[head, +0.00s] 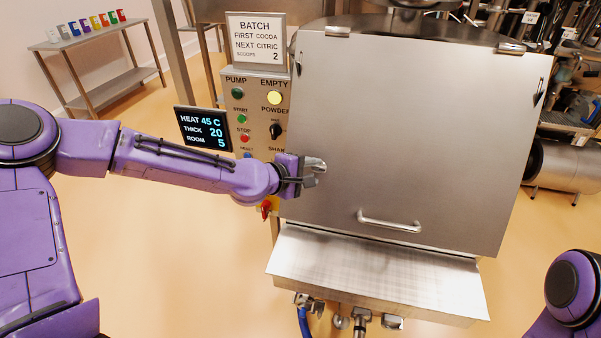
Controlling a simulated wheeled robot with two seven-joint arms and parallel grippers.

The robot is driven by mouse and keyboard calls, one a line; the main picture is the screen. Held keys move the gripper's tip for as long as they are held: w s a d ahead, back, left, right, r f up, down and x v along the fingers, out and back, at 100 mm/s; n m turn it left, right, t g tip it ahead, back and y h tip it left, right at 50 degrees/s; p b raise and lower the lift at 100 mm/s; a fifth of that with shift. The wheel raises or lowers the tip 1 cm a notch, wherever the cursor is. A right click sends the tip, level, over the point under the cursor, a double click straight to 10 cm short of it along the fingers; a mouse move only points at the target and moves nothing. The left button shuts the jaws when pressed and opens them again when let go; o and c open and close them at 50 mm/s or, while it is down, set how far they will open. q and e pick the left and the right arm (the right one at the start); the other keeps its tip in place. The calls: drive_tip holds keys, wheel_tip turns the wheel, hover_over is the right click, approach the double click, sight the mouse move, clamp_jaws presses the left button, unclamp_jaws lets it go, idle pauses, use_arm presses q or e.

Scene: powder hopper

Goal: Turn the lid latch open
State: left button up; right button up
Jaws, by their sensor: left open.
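The hopper's steel lid (420,130) is a large, flat, sloping panel that looks closed. It has a bar handle (390,221) near its lower edge. My left gripper (318,172) is open at the lid's left edge, beside the control panel, with nothing seen between its fingers. I cannot tell whether it touches the lid. I cannot make out a lid latch for certain; my gripper and forearm cover part of the lid's left edge. My right gripper is out of view.
The control panel (258,108) with buttons and a black knob stands left of the lid, with a dark display (202,128) beside it. A red switch (266,208) is below my left wrist. A steel shelf (380,275) juts out under the lid.

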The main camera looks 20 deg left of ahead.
use_arm(q)
drive_tip(key=v, duration=0.7)
drive_tip(key=shift+a, duration=0.1)
drive_tip(key=s+a+f+m+g+y, duration=0.2)
drive_tip(key=s+a+f+y, duration=0.15)
drive_tip(key=f, duration=0.55)
drive_tip(key=s+a+f+m+g+y, duration=0.1)
drive_tip(key=s+a+f+y, duration=0.3)
drive_tip(key=f, duration=0.5)
drive_tip(key=s+f+m+g, duration=0.2)
drive_tip(key=s+f, duration=0.3)
drive_tip(key=s, duration=0.3)
drive_tip(key=s+f+m+g, duration=0.2)
drive_tip(key=s+f, duration=0.3)
drive_tip(key=s, duration=0.3)
drive_tip(key=s+a+f+m+g+y, duration=0.1)
drive_tip(key=s+f+m+g, duration=0.1)
drive_tip(key=s+f, duration=0.3)
drive_tip(key=s, duration=0.3)
drive_tip(key=shift+s+f, duration=0.25)
drive_tip(key=shift+f, duration=0.05)
